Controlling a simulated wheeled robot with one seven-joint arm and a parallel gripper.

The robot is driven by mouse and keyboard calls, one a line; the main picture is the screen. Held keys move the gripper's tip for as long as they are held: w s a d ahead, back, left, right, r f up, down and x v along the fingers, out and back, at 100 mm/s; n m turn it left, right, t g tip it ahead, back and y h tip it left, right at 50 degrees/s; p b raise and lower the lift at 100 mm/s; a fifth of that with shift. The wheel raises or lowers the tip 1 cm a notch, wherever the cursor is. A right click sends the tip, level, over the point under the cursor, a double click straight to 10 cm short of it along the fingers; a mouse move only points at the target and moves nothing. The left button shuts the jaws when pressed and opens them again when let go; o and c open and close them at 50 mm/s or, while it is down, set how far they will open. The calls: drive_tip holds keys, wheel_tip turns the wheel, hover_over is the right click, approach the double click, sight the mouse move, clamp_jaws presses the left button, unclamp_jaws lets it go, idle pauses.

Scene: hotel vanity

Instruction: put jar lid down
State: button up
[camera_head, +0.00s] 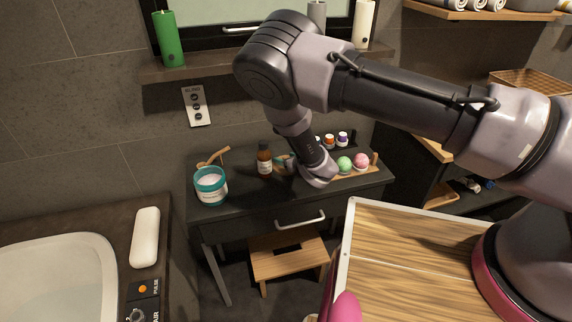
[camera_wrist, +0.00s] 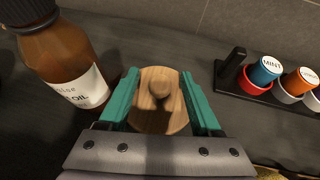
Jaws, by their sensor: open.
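The jar lid (camera_wrist: 150,120), a round wooden disc with a knob, appears to lie flat on the dark vanity top in the wrist view. My gripper (camera_wrist: 159,76) is open, with one teal finger on each side of the lid. I cannot tell whether either finger touches the rim. In the head view my wrist hides most of the lid. The teal jar (camera_head: 210,188) stands without a lid at the left of the vanity, showing pale contents.
An amber oil bottle (camera_wrist: 56,55) stands close to the left of my gripper. A dark rack (camera_wrist: 278,95) with small capped pots is at the right. Green (camera_head: 344,164) and pink (camera_head: 361,160) balls sit on a wooden tray. The dark top behind the lid is clear.

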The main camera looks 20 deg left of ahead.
clamp_jaws()
drive_tip(key=shift+r, duration=0.1)
